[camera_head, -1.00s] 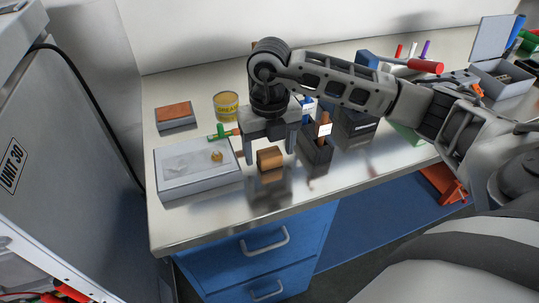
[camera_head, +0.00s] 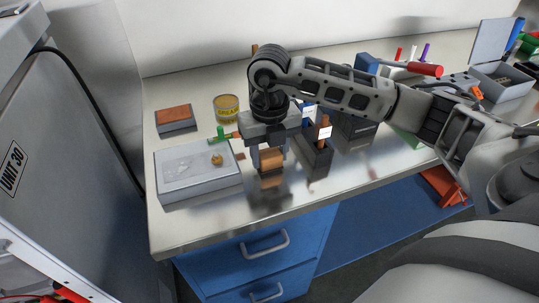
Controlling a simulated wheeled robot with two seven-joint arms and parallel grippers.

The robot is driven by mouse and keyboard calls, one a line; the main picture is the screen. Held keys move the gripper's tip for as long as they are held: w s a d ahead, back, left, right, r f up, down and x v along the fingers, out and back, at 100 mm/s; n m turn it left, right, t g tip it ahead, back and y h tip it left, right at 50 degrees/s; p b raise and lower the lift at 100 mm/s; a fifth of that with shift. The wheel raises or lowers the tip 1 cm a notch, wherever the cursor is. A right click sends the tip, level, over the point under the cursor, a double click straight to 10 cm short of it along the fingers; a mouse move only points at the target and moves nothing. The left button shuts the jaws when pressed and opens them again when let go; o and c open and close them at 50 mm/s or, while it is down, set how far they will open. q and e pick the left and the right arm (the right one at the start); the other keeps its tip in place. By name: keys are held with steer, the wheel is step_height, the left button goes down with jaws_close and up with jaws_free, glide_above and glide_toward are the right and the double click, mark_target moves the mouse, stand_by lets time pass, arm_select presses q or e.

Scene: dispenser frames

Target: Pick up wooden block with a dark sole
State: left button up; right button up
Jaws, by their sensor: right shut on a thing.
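The wooden block (camera_head: 271,159) with a dark sole is on the steel bench top (camera_head: 215,222), near its front edge. My right gripper (camera_head: 269,153) is over it, pointing down, with its fingers closed in on the block. The gripper covers the block's upper part; the lower front shows below the fingers. I cannot tell whether the block is clear of the bench. My left gripper is not in view.
A grey tray (camera_head: 200,193) with small items stands left of the block. A dark box (camera_head: 318,160) with a brown-handled tool is close on the right. A yellow tin (camera_head: 227,106) and a brown-topped box (camera_head: 174,117) stand behind. Bench front is clear.

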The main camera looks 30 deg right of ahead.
step_height(320, 180, up, 3)
steer(key=shift+f, duration=0.2)
arm_select(q)
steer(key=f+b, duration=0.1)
steer(key=b, duration=0.1)
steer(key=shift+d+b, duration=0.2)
steer(key=shift+b, duration=0.15)
arm_select(e)
steer(key=s+d+r, duration=0.5)
steer(key=s+r, duration=0.4)
steer(key=s, duration=0.4)
steer(key=shift+d+r, duration=0.15)
steer(key=shift+r, duration=0.2)
